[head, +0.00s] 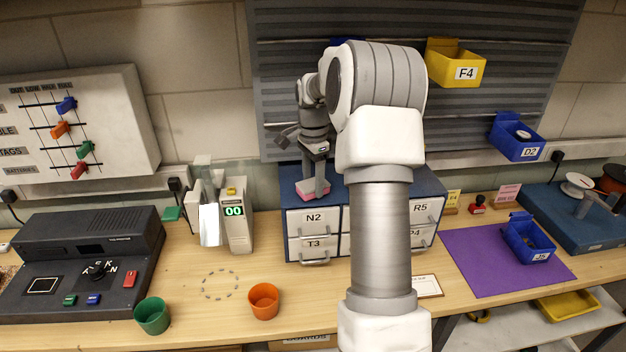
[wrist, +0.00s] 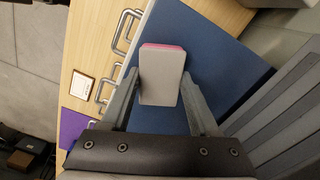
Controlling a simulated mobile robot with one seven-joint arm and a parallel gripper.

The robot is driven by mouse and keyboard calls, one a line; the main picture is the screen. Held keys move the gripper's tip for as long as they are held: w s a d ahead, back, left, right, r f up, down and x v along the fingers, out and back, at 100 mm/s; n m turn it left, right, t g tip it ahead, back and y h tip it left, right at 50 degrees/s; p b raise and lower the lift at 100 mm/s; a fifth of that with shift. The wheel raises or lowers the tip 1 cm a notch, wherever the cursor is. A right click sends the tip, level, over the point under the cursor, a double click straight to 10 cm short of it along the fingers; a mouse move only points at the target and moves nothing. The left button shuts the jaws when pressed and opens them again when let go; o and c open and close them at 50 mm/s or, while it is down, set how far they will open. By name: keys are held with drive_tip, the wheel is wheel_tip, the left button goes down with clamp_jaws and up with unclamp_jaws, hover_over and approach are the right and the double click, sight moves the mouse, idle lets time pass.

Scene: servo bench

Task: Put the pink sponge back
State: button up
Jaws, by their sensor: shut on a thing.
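The pink sponge (head: 312,190) is at the left end of the top of the blue drawer cabinet (head: 290,219). In the wrist view the sponge (wrist: 161,78) shows a grey face with a pink edge. My gripper (head: 314,184) points down and is shut on the sponge, with one finger on each side of it. In the wrist view my gripper (wrist: 162,92) has the blue cabinet top (wrist: 212,52) below it. I cannot tell whether the sponge touches the cabinet top. My arm hides part of the cabinet's front.
A dashed ring (head: 220,284) is marked on the bare bench between a green cup (head: 152,315) and an orange cup (head: 264,301). A purple mat (head: 490,270) holds a blue bin (head: 528,240). The louvred panel (head: 290,90) stands close behind the cabinet.

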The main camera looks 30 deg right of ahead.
sight(312, 184)
drive_tip(key=shift+f, duration=0.2)
drive_tip(key=o, duration=1.2)
drive_tip(key=shift+r, duration=0.15)
wheel_tip(312, 184, up, 12)
drive_tip(key=shift+a+r, duration=0.1)
drive_tip(key=shift+r, duration=0.05)
